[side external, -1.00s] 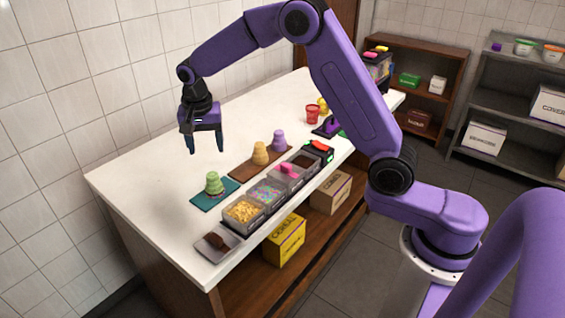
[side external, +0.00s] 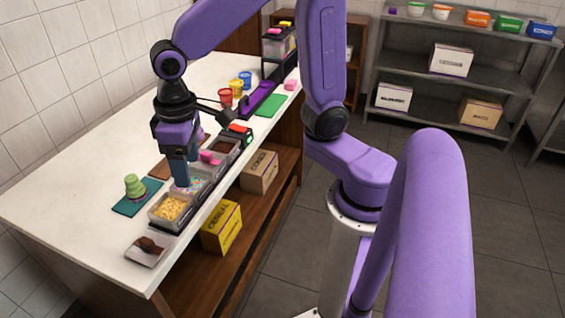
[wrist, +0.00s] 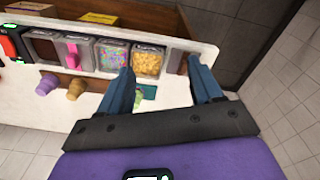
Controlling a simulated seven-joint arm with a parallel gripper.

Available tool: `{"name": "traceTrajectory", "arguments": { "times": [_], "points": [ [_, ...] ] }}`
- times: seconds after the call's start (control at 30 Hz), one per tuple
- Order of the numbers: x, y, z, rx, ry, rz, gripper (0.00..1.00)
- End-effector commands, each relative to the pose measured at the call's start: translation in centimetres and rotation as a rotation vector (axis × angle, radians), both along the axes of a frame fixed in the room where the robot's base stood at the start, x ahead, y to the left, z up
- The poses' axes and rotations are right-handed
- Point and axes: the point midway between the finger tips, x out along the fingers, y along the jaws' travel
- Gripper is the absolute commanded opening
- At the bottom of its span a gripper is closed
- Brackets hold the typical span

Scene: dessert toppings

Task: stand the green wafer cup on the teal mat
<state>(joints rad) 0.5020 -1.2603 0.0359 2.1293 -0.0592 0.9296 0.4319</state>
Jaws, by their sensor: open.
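The green wafer cup (side external: 135,187) stands on the teal mat (side external: 125,208) near the left part of the counter, narrower end up. In the wrist view the cup (wrist: 138,101) and mat (wrist: 150,92) are partly hidden behind a finger. My gripper (side external: 181,182) is open and empty, pointing down over or near the row of topping bins, right of the cup and apart from it. The wrist view shows its two fingers (wrist: 161,67) spread with nothing between them.
Topping bins (side external: 169,208) line the counter's front edge, with a small tray (side external: 148,250) at the near end. Tan (wrist: 76,89) and purple (wrist: 47,84) cups stand beyond the mat. Red, yellow and blue cups (side external: 236,87) stand farther back. The counter's left part is clear.

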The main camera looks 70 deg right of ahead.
Motion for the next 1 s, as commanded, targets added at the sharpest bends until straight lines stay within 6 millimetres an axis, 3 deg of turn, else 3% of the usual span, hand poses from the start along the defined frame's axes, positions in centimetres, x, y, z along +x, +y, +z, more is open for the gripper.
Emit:
{"name": "traceTrajectory", "arguments": {
  "times": [0.03, 0.3, 0.5, 0.7, 1.0],
  "points": [
    [-1.9, -0.5, 0.1, 0.001, 0.004, 0.071, 0.65],
    [-10.6, -3.9, -0.3, 0.0, 0.027, 0.449, 0.65],
    [-15.0, -6.2, -0.9, 0.0, 0.038, 0.657, 0.65],
    [-16.6, -7.1, -1.2, -0.001, 0.042, 0.738, 0.65],
    [-16.6, -7.1, -1.2, -0.001, 0.043, 0.74, 0.65]
  ]
}}
